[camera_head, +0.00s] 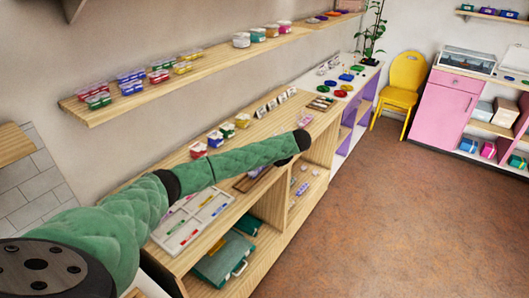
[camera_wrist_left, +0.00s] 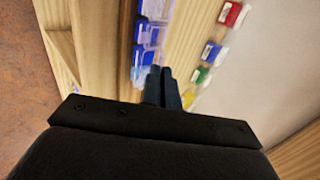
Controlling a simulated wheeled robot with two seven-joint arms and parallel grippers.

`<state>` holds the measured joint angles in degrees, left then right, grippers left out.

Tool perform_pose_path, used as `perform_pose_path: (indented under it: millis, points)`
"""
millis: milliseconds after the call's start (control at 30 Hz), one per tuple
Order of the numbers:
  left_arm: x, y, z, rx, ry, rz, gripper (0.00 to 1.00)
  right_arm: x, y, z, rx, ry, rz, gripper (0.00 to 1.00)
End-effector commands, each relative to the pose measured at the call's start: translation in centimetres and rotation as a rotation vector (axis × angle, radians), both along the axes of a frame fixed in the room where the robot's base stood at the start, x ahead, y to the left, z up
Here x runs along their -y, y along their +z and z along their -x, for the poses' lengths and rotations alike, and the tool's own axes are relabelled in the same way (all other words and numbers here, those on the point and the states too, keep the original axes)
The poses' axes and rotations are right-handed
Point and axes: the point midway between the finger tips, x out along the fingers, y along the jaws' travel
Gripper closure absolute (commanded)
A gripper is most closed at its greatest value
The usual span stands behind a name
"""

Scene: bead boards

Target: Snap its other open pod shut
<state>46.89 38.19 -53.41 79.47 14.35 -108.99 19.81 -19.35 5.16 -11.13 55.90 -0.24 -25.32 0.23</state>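In the left wrist view a strip of clear pods with blue and violet contents (camera_wrist_left: 148,36) lies on the wooden counter (camera_wrist_left: 191,28). A clear, lid-like part shows at its near end, close to my fingers; blur hides whether it stands open. My left gripper (camera_wrist_left: 162,80) has its two dark fingers close together at that end of the strip. I see nothing clearly between them, and cannot tell whether they touch the pod. In the head view my green left arm reaches over the counter and hides most of the strip and the gripper. My right gripper is out of view.
Red, blue, green and yellow boxes (camera_head: 228,130) stand along the back of the counter. A white tray with coloured pieces (camera_head: 190,222) lies nearer. A shelf (camera_head: 180,74) with pod sets hangs above. The brown floor (camera_head: 400,210) is clear.

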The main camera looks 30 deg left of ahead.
Motion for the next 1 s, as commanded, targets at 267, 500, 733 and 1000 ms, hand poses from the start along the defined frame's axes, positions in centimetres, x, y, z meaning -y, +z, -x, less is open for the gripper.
perform_pose_path:
  millis: [267, 500, 733, 1000]
  points:
    - [1.2, -1.6, 0.1, 0.014, -0.001, -0.257, 1.00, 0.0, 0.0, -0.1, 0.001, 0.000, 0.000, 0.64]
    - [1.7, -2.7, 0.1, 0.024, -0.001, -0.448, 1.00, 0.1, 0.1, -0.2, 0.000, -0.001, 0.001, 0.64]
    - [1.8, -3.3, 0.1, 0.030, 0.000, -0.572, 1.00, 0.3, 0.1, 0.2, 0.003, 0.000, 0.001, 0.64]
    - [1.8, -3.8, 0.1, 0.036, 0.000, -0.640, 1.00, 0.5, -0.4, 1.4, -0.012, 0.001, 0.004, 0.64]
